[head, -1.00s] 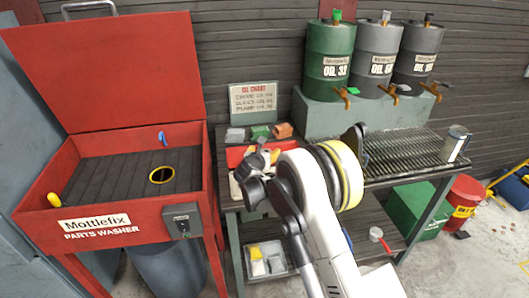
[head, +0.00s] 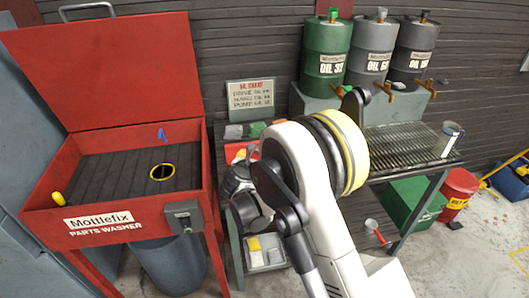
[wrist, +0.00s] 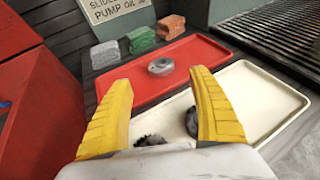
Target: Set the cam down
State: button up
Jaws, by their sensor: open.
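A round grey metal part (wrist: 161,67) with a raised centre lies flat on the red tray (wrist: 205,52) in the wrist view; it may be the cam. My gripper (wrist: 161,77) is open, its yellow fingers apart and nothing held between them. The fingertips point toward the grey part, which appears beyond them and apart from them. Two dark parts lie on the white tray (wrist: 270,98): one (wrist: 192,122) partly behind the right finger, one (wrist: 150,140) near the gripper's base. In the head view my arm hides the grey part.
Grey (wrist: 105,54), green (wrist: 141,40) and brown (wrist: 171,27) blocks stand behind the red tray. A slatted drip rack (wrist: 285,35) is at right. In the head view, the red parts washer (head: 130,215) stands left and oil drums (head: 325,55) stand behind the rack.

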jog(key=shift+s, duration=0.2)
jog(key=s+d+r+m+g, duration=0.2)
jog(key=s+d+r+m, duration=0.55)
jog(key=d+m, duration=0.2)
jog(key=s+d+r+m+g, duration=0.2)
jog(key=s+d+r+m, duration=0.4)
jog(key=d+r+m, duration=0.4)
jog(key=s+d+m, duration=0.2)
jog(key=s+m, duration=0.3)
jog(key=s, duration=0.3)
jog(key=s+d+f+m+g+y, duration=0.1)
jog(key=s+d+m, duration=0.2)
jog(key=s+m, duration=0.2)
jog(key=s+d+f+m+g, duration=0.1)
jog(key=s+d+m, duration=0.2)
jog(key=s, duration=0.8)
jog(key=shift+s+d+m+y, duration=0.3)
jog(key=shift+s+m, duration=0.1)
jog(key=shift+m, duration=0.65)
jog(key=shift+a+f, duration=0.1)
jog(key=shift+a, duration=0.05)
